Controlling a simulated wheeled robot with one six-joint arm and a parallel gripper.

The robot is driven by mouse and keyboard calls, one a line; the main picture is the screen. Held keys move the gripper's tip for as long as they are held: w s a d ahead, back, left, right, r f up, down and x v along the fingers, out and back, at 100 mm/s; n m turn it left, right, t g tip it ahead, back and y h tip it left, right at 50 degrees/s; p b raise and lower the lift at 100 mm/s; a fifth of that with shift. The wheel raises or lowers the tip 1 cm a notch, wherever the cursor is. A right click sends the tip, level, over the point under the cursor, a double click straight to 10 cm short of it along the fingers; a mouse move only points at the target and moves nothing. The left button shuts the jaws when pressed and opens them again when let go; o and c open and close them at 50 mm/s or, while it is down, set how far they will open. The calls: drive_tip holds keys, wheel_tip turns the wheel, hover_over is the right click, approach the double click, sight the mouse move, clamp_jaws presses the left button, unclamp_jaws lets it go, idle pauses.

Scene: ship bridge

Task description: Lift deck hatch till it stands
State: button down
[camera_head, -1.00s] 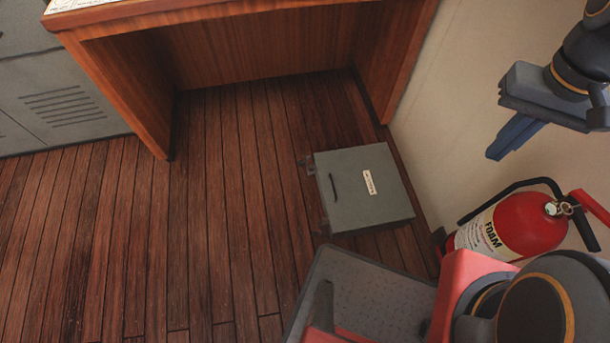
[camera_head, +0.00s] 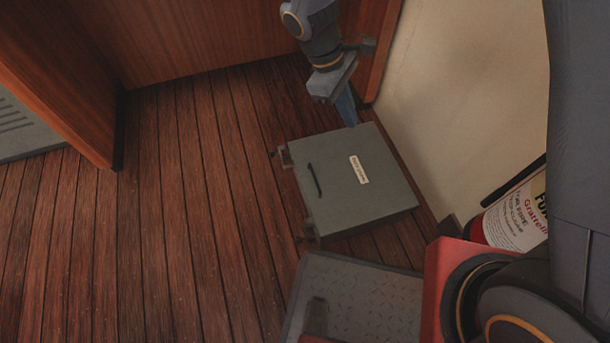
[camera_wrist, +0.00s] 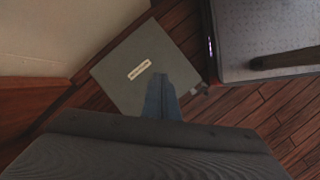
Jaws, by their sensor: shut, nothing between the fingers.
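The deck hatch (camera_head: 335,200) is a grey square panel with a white label and a dark handle (camera_head: 315,180) near its left edge. It lies flat at the wooden floor, with hinge-like brackets at its left corners. My gripper (camera_head: 351,124) is shut and empty. It points down at the hatch's far edge in the head view; whether it touches cannot be told. In the wrist view the closed blue fingers (camera_wrist: 161,82) overlap the hatch (camera_wrist: 125,90), hiding part of it beside the label. The handle is not visible there.
A wooden desk (camera_head: 60,75) stands at the left and back. A cream wall (camera_head: 450,90) and a fire extinguisher (camera_head: 512,222) are at the right. My own base sits close in front of the hatch. Plank floor left of the hatch is clear.

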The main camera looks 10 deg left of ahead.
drive_tip(key=w+a+f+n+t+h+b, duration=0.1)
drive_tip(key=a+f+n+b, duration=0.2)
drive_tip(key=f, duration=0.4)
drive_tip(key=a+f+n+b, duration=0.1)
drive_tip(key=a+f+b, duration=0.35)
drive_tip(key=f, duration=0.25)
drive_tip(key=n+t+b, duration=0.3)
drive_tip(key=n+b, duration=0.2)
drive_tip(key=b, duration=0.1)
approach(303, 176)
drive_tip(key=shift+h, duration=0.3)
drive_tip(key=w+d+f+b, duration=0.1)
drive_tip(key=d+f+b, duration=0.1)
drive_tip(key=w+d+f+b, duration=0.2)
drive_tip(key=shift+w+d+f, duration=0.1)
drive_tip(key=shift+w+d, duration=0.05)
drive_tip(key=shift+d, duration=0.25)
